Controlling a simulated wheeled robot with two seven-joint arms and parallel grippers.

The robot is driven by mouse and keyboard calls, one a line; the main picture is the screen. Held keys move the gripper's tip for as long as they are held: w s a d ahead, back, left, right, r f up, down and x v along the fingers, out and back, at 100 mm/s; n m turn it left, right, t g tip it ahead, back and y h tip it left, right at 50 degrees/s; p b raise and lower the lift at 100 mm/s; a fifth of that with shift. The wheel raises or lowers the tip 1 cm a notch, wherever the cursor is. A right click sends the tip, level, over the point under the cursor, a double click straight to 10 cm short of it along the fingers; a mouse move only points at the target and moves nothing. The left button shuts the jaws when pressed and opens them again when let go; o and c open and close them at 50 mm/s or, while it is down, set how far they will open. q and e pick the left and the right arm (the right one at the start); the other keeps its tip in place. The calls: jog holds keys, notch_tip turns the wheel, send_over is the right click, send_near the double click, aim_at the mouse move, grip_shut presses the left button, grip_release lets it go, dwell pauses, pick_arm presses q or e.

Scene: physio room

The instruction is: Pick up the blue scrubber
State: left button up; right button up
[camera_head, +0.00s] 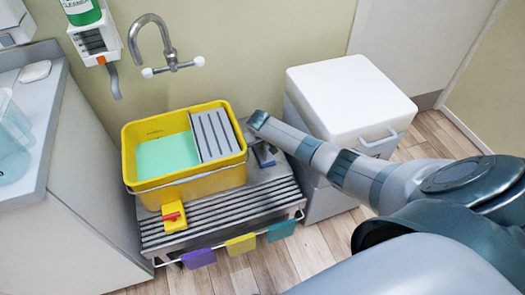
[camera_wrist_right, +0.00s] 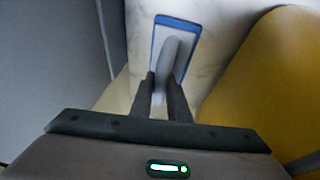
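The blue scrubber (camera_head: 264,154) lies on the slatted bench, right of the yellow bucket, in the head view. In the right wrist view the scrubber (camera_wrist_right: 158,32) shows a blue rim and a pale grey handle pointing towards my fingers. My right gripper (camera_head: 259,122) comes in from the right, close behind and above the scrubber in the head view. In the wrist view the right fingertips (camera_wrist_right: 161,78) are slightly apart, with the handle's near end in line between them. I cannot tell whether they touch it. My left gripper is not in view.
The yellow bucket (camera_head: 190,184) stands close left of the scrubber. A white-topped cabinet (camera_head: 350,95) stands close on its right. The slatted bench (camera_head: 215,218) carries a yellow-and-red item (camera_head: 174,217), and several cloths hang from its front rail. A tap (camera_head: 160,48) is on the wall behind.

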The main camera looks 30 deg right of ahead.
grip_shut()
jog(key=shift+r, duration=0.15)
